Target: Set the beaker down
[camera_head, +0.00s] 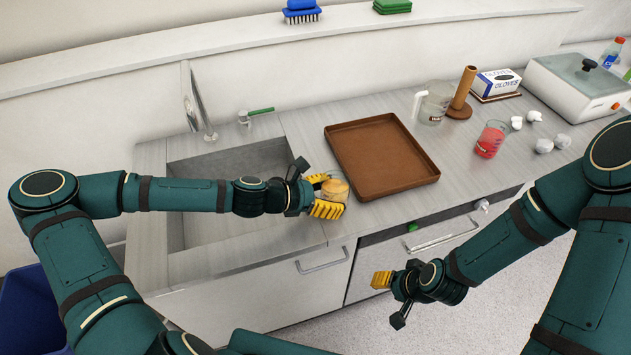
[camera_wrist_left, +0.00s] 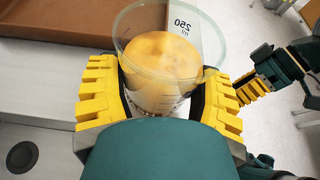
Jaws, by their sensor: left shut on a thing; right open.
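A glass beaker (camera_head: 335,190) with orange-yellow juice is held by my left gripper (camera_head: 328,194), at the right end of the sink and by the near left corner of the brown tray. In the left wrist view the beaker (camera_wrist_left: 160,65) shows a "250 ml" mark, and the yellow fingers of my left gripper (camera_wrist_left: 158,105) press on both its sides. I cannot tell whether its base touches the counter. My right gripper (camera_head: 388,281) is in front of the drawers, away from the beaker, open and empty.
An empty brown tray (camera_head: 428,180) lies on the counter. Behind and right are a measuring jug (camera_head: 432,103), a beaker with red juice (camera_head: 490,140), several white crumpled pieces, a glove box (camera_head: 497,82) and a lidded device (camera_head: 575,92). The sink (camera_head: 215,235) is left.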

